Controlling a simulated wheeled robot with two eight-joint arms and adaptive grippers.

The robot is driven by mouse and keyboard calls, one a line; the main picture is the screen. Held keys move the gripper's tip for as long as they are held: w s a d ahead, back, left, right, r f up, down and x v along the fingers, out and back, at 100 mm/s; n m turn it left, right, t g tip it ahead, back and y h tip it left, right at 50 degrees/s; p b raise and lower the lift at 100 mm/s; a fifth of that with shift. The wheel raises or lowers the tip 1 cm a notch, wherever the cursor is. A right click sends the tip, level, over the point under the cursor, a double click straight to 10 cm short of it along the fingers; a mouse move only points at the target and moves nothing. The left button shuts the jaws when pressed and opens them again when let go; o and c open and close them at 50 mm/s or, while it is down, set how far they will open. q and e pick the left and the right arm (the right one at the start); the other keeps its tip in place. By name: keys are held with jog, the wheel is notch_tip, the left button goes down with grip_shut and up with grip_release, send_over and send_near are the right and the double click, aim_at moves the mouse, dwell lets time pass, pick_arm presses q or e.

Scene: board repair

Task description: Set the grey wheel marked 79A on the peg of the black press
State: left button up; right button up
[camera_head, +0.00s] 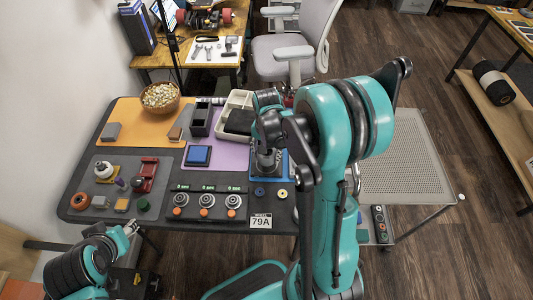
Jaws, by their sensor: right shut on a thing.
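My right gripper (268,162) points down over the blue mat (284,166) at the right of the table. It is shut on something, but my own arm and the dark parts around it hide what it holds. The black press cannot be told apart from the dark shapes under this gripper. No 79A marking can be read on any wheel.
A black panel (194,187) with several round grey parts and orange knobs lies at front middle. A grey mat (128,163) at left bears an orange wheel (80,201), a white wheel (103,170) and a red device (147,170). A bowl (160,107) and a pale tray (222,129) stand behind.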

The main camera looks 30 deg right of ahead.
jog(key=shift+f+b, duration=0.9)
jog(key=shift+f, duration=0.15)
dwell(0.6)
jog(key=shift+f+b, duration=0.3)
jog(key=shift+f, duration=0.05)
jog(key=shift+f+b, duration=0.55)
dwell(1.1)
jog(key=o, duration=1.3)
jog(key=o, duration=0.4)
jog(key=shift+r, duration=0.1)
